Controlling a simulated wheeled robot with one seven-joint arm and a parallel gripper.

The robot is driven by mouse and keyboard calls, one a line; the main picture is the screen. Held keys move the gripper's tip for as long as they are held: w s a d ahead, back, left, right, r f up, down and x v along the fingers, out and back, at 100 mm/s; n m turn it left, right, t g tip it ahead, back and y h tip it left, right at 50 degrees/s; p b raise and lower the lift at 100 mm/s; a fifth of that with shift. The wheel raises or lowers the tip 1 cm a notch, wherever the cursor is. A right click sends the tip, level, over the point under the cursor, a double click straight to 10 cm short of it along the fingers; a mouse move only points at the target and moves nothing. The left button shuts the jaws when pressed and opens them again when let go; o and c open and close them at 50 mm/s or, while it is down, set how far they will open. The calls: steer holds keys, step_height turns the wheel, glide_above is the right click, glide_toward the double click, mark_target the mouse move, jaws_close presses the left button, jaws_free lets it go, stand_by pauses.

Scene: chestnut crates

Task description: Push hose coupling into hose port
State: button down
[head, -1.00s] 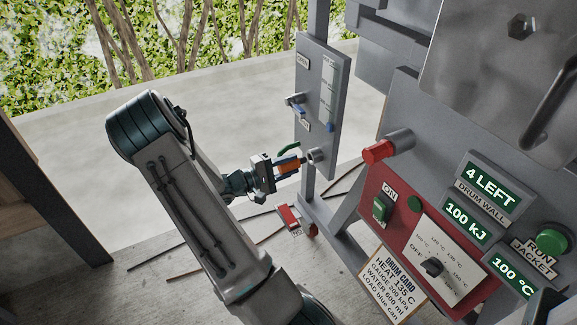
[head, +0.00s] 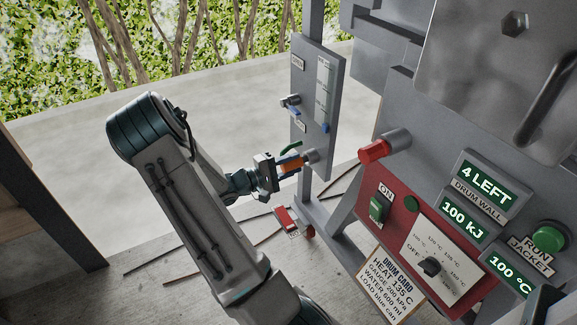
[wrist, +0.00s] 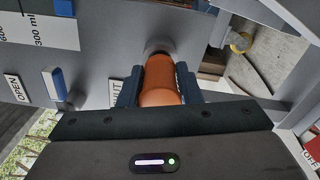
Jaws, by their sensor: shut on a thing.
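The orange hose coupling (head: 291,165) is between the blue fingers of my gripper (head: 290,164). My gripper is shut on it. The hose port (head: 312,156) is a grey round stub low on the grey gauge panel (head: 311,105). In the wrist view the coupling (wrist: 160,82) points straight at the port (wrist: 158,49), and its far end meets the port's rim. I cannot tell how deep it sits inside. A green hose piece (head: 290,147) shows just above the coupling in the head view.
A small lever valve (head: 290,101) sits on the panel above the port. A red capped pipe (head: 374,151) and a red control panel (head: 385,185) stand to the right. A red-handled part (head: 288,218) is low beneath the gripper. The floor to the left is open.

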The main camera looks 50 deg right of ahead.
steer(key=shift+x, duration=0.9)
steer(key=c, duration=0.9)
jaws_free()
steer(key=shift+c, duration=0.2)
steer(key=shift+a, duration=0.1)
steer(key=p+v, duration=0.2)
steer(key=v, duration=1.1)
steer(key=shift+w+a+p, duration=0.2)
steer(key=shift+a+p, duration=0.1)
